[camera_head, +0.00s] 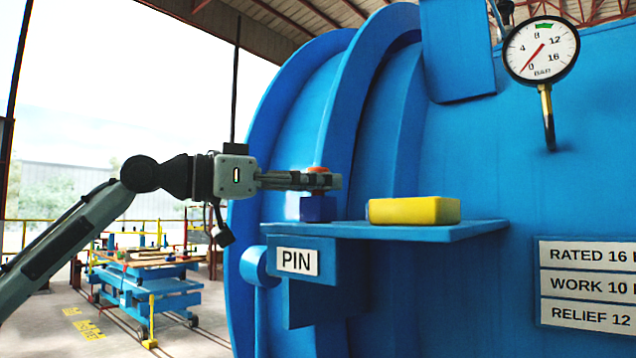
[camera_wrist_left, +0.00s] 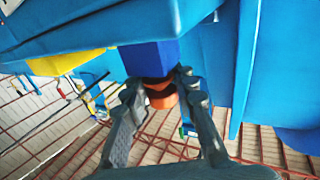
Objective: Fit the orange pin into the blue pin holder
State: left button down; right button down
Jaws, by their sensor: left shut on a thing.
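The orange pin (camera_head: 318,169) shows as a small orange cap above the fingers of my left gripper (camera_head: 326,181), which is shut on it. The blue pin holder (camera_head: 318,209) is a dark blue block standing on the blue shelf (camera_head: 440,231), directly below the pin. The wrist view shows the pin (camera_wrist_left: 160,97) between the two fingers (camera_wrist_left: 158,84), lined up with the holder (camera_wrist_left: 149,59) and close against it. I cannot tell how far the pin's lower end is inside the holder, as the fingers hide part of it. My right gripper is not in view.
A yellow block (camera_head: 413,210) lies on the shelf to the right of the holder. The big blue autoclave body (camera_head: 480,150) rises behind the shelf. A pressure gauge (camera_head: 541,48) is at upper right. A "PIN" label (camera_head: 297,261) sits below the shelf. A blue cart (camera_head: 150,285) stands far left.

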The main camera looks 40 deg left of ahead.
pick_arm(q)
jog(key=c, duration=1.1)
grip_release()
jog(key=shift+c, duration=0.2)
jog(key=shift+s+a, duration=0.15)
jog(key=shift+s, duration=0.35)
jog(key=v, duration=1.1)
